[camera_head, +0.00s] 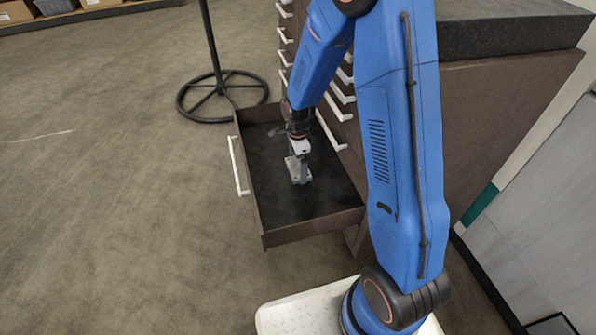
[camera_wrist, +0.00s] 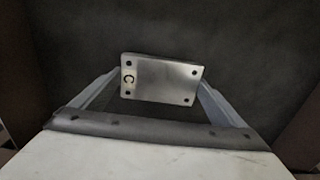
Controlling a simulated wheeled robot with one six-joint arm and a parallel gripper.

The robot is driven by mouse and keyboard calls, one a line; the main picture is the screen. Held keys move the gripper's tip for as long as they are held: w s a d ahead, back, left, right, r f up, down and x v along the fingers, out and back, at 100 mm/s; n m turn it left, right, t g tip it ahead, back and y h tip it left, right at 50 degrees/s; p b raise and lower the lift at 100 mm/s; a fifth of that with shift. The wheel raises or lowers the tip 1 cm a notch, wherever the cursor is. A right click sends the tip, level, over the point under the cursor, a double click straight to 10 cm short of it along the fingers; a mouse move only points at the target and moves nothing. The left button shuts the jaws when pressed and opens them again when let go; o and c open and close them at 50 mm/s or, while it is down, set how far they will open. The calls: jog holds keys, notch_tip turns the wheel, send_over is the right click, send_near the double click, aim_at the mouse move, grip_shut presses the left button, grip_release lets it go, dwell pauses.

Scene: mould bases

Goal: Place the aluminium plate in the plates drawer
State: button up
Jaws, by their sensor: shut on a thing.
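The aluminium plate (camera_wrist: 162,79) is a small grey rectangle with holes near its corners and a dark C-shaped mark at its left end. My gripper (camera_head: 299,168) is shut on it, with one finger at each side of the plate in the wrist view (camera_wrist: 160,88). In the head view the plate (camera_head: 300,176) shows at the fingertips, inside the open drawer (camera_head: 313,226). The drawer has a dark floor and brown walls. I cannot tell whether the plate touches the drawer floor.
The drawer has a white handle (camera_head: 239,166) and sticks out from a brown cabinet with several other white-handled drawers, shut. A dark round-based stand (camera_head: 222,97) is behind it. The drawer floor around the plate is bare. Open floor lies to the left.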

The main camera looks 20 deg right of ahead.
aim_at(298, 167)
jog(key=shift+f, duration=1.8)
jog(key=shift+f, duration=0.1)
jog(key=o, duration=1.2)
jog(key=shift+c, duration=0.2)
notch_tip(298, 167, up, 12)
jog(key=shift+r, duration=0.1)
